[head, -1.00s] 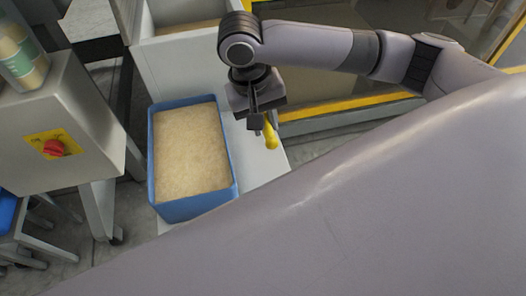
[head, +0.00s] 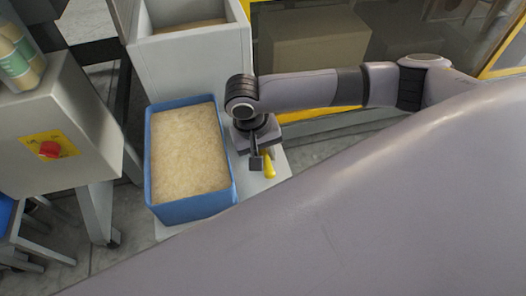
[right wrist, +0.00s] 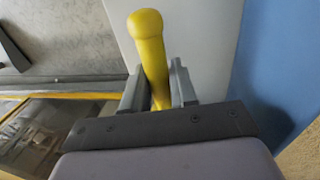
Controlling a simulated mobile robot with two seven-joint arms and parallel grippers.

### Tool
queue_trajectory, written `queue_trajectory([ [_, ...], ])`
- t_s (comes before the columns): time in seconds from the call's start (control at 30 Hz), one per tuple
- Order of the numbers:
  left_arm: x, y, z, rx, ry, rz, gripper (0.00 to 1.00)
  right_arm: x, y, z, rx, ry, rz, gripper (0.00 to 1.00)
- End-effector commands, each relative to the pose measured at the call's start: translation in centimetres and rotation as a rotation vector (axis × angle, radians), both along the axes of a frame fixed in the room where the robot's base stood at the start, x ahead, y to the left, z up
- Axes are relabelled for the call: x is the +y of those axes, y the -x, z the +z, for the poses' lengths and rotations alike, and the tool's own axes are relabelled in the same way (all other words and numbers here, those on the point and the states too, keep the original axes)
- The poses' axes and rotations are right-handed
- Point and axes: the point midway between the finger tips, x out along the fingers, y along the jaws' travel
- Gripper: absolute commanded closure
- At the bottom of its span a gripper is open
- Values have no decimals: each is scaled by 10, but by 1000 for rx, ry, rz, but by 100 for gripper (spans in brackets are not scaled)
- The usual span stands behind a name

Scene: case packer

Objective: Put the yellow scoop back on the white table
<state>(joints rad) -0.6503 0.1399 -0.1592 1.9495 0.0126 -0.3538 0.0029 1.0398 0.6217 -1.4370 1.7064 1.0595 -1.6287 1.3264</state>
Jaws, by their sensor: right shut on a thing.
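The yellow scoop (head: 268,167) is in my right gripper (head: 257,163), low over the white table (head: 278,158) just right of the blue tub. In the right wrist view its yellow handle (right wrist: 149,50) stands between the two grey fingers of my right gripper (right wrist: 158,88), which are shut on it. The white table (right wrist: 190,40) shows behind the handle there. The rest of the scoop is hidden, and I cannot tell whether it touches the table. My left gripper is not in view.
A blue tub (head: 232,160) of pale grains stands on the table, close to the left of the gripper. A white bin (head: 190,58) stands behind it. A grey machine box with a red knob (head: 50,150) is at the left. A yellow-framed glass panel (head: 380,40) is at the back.

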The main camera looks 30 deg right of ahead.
Motion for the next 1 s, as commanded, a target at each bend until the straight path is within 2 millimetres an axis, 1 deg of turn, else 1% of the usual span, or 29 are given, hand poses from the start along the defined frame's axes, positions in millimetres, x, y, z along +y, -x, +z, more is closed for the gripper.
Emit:
queue_trajectory([
  [0.1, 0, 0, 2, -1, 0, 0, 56, 0, 0, -2, 1, 0, 0, 100],
  [0.13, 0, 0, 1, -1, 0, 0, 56, 0, 0, -2, 1, -1, 0, 63],
  [0.17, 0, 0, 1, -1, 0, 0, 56, 0, 0, -2, 1, 0, 0, 53],
  [0.2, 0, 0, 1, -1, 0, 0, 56, 0, 0, -2, 1, 0, 0, 47],
  [0.47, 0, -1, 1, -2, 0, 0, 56, 0, 0, -2, 0, 0, 0, 47],
  [0.57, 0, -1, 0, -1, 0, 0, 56, 0, -1, 2, -2, 0, 0, 47],
  [0.67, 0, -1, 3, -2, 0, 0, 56, 3, -1, 16, -4, -2, 1, 47],
  [1.0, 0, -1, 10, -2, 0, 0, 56, 17, -3, 86, -3, -2, 0, 47],
])
